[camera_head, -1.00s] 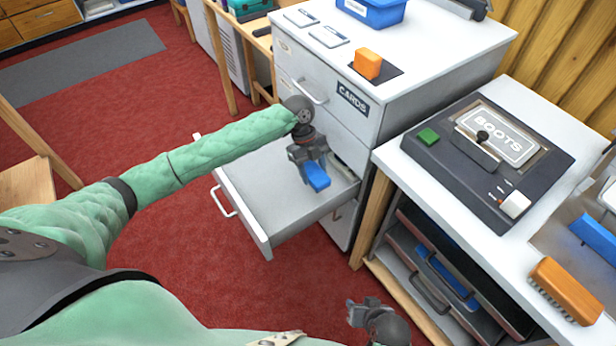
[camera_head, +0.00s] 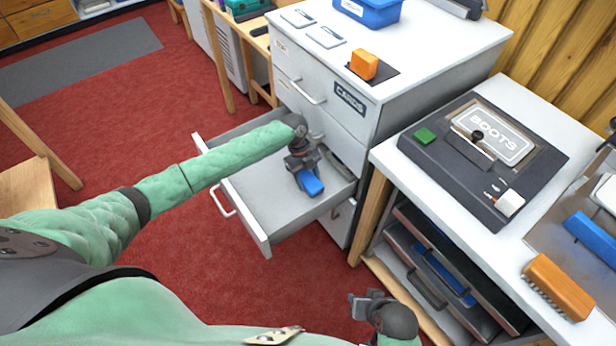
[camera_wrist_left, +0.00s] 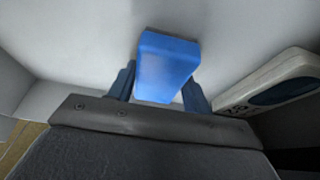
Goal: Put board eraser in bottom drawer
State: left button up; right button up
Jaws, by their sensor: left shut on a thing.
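The board eraser, a blue block (camera_head: 313,186), is held in my left gripper (camera_head: 303,170), inside the outline of the pulled-out lower drawer (camera_head: 262,232) of the white cabinet. In the left wrist view the eraser (camera_wrist_left: 166,68) sits between the two blue fingers (camera_wrist_left: 160,88), with the pale drawer surface behind it. I cannot tell whether the eraser touches the drawer floor. My right gripper (camera_head: 362,304) is low at the front, away from the drawer; its finger opening is unclear.
A white item with a dark blue oval (camera_wrist_left: 272,88) lies at the drawer's right side. The cabinet top (camera_head: 425,50) holds an orange block (camera_head: 364,64) and a blue bin (camera_head: 368,12). The right bench bears a dark machine (camera_head: 470,165) and a wooden brush (camera_head: 562,285).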

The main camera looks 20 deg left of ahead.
pick_arm(q)
jog(key=o, duration=1)
jog(key=shift+f, duration=0.1)
pick_arm(e)
jog(key=shift+f, duration=0.2)
pick_arm(q)
jog(key=shift+w+r, duration=0.1)
jog(key=shift+r, duration=0.1)
jog(key=shift+w+a+r+b, duration=0.1)
jog(key=shift+a+r+b, duration=0.1)
jog(key=shift+r+b, duration=0.15)
jog(key=w+a, duration=0.2)
jog(key=a, duration=0.1)
jog(key=w+a+b, duration=0.1)
jog(key=w+a, duration=0.2)
jog(key=w+a+b, duration=0.1)
jog(key=w+a, duration=0.1)
jog(key=a, duration=0.1)
jog(key=shift+w+a+r, duration=0.1)
jog(key=shift+w+a, duration=0.1)
pick_arm(e)
notch_tip(320, 180, down, 10)
jog(key=t, duration=0.1)
jog(key=shift+w+a, duration=0.25)
jog(key=shift+a, duration=0.05)
